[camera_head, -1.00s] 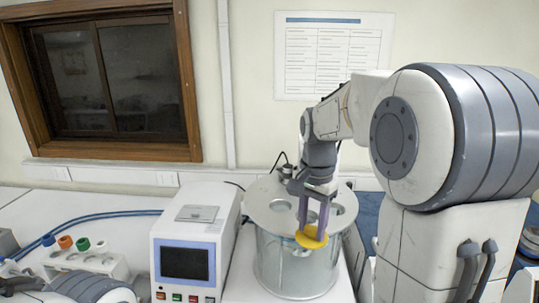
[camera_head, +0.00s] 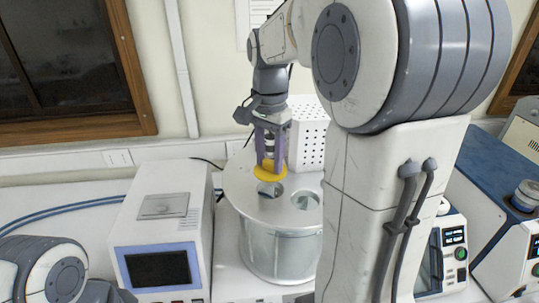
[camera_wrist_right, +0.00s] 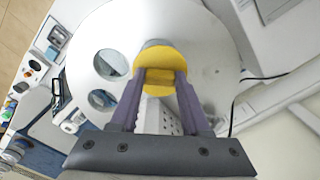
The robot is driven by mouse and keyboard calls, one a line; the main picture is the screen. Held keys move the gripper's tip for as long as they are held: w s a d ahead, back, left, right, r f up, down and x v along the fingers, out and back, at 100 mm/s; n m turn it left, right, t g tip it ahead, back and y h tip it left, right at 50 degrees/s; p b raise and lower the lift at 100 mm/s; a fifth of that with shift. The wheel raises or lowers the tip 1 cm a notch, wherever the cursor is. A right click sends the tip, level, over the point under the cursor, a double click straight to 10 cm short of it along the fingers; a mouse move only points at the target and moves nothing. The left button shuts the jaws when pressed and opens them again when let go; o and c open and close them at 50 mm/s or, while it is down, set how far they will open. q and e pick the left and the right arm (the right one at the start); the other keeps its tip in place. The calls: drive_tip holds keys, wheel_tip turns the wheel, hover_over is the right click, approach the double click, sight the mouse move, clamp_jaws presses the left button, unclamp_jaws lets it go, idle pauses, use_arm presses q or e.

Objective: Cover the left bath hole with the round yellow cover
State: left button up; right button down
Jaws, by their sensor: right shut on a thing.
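The round yellow cover (camera_head: 270,172) is held in my right gripper (camera_head: 269,162), above the lid of the round metal bath (camera_head: 236,188). In the head view one lid hole (camera_head: 270,189) shows just below the cover, partly hidden by it, and another hole (camera_head: 305,200) lies open to its right. In the right wrist view the cover (camera_wrist_right: 160,58) sits between the fingers of my right gripper (camera_wrist_right: 160,78). Two open holes show left of it there, one (camera_wrist_right: 110,63) and another (camera_wrist_right: 102,98). I cannot tell whether the cover touches the lid. My left gripper is out of view.
A white instrument (camera_head: 160,235) with a dark screen stands left of the bath. A white perforated box (camera_head: 308,135) stands behind it. More instruments (camera_head: 500,215) stand at the right. My right arm blocks much of the view right of the bath.

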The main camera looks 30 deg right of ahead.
sight(270, 171)
drive_tip(key=shift+s+f+b, duration=0.15)
drive_tip(key=shift+f+b, duration=1.35)
drive_tip(key=shift+f, duration=0.55)
drive_tip(key=shift+a+p, duration=0.1)
drive_tip(key=shift+p, duration=0.2)
drive_tip(key=shift+f+b, duration=0.45)
drive_tip(key=shift+f, duration=0.1)
drive_tip(key=c, duration=0.7)
unclamp_jaws()
drive_tip(key=shift+o, duration=0.2)
wheel_tip(270, 171, up, 11)
drive_tip(key=p, duration=1)
drive_tip(key=shift+r, duration=0.1)
